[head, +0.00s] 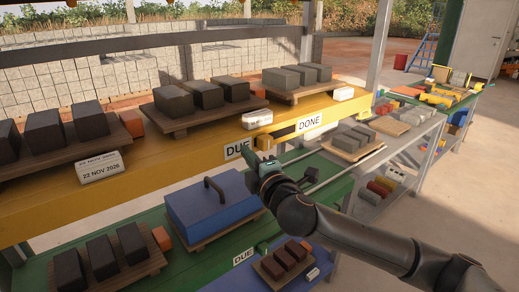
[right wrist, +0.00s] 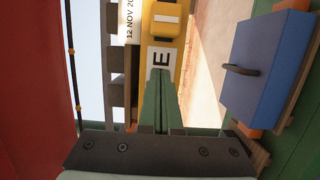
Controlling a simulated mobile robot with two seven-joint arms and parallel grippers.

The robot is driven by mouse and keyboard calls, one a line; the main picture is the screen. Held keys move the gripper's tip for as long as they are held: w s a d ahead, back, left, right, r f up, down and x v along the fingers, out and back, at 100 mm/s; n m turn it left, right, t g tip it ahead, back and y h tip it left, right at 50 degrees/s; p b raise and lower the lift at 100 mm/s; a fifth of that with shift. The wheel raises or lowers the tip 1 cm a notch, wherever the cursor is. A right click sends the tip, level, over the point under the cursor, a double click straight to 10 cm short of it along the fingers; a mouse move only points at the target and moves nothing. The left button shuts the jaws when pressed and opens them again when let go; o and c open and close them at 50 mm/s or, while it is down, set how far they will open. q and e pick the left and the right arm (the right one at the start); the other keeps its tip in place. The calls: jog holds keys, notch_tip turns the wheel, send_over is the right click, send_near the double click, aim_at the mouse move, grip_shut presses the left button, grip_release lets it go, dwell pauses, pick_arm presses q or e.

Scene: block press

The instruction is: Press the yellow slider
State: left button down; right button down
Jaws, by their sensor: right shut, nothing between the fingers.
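The yellow slider (head: 263,142) sits on the yellow beam, between the DUE label (head: 238,150) and the DONE label (head: 309,123). In the right wrist view it shows as a yellow block (right wrist: 165,20) with a pale bar, beyond the fingertips. My right gripper (head: 259,161) is just below and in front of the slider. Its green fingers (right wrist: 160,75) are shut with nothing between them and overlap the label with the letter E. I cannot tell whether the fingertips touch anything. My left gripper is in neither view.
A blue lidded box (head: 210,208) with a dark handle stands on the green shelf beneath the beam, left of my right arm. Boards of dark blocks (head: 205,95) line the beam's top. Grey blocks (head: 352,138) lie on a board to the right.

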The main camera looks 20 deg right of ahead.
jog(key=d, duration=0.3)
jog(key=shift+w, duration=0.4)
jog(key=shift+d, duration=0.15)
jog(key=w+d, duration=0.1)
jog(key=d, duration=0.2)
jog(key=w+d+p, duration=0.1)
jog(key=d, duration=0.2)
jog(key=w+d+p, duration=0.1)
jog(key=d, duration=0.3)
jog(key=shift+w, duration=0.35)
jog(key=shift+a, duration=0.15)
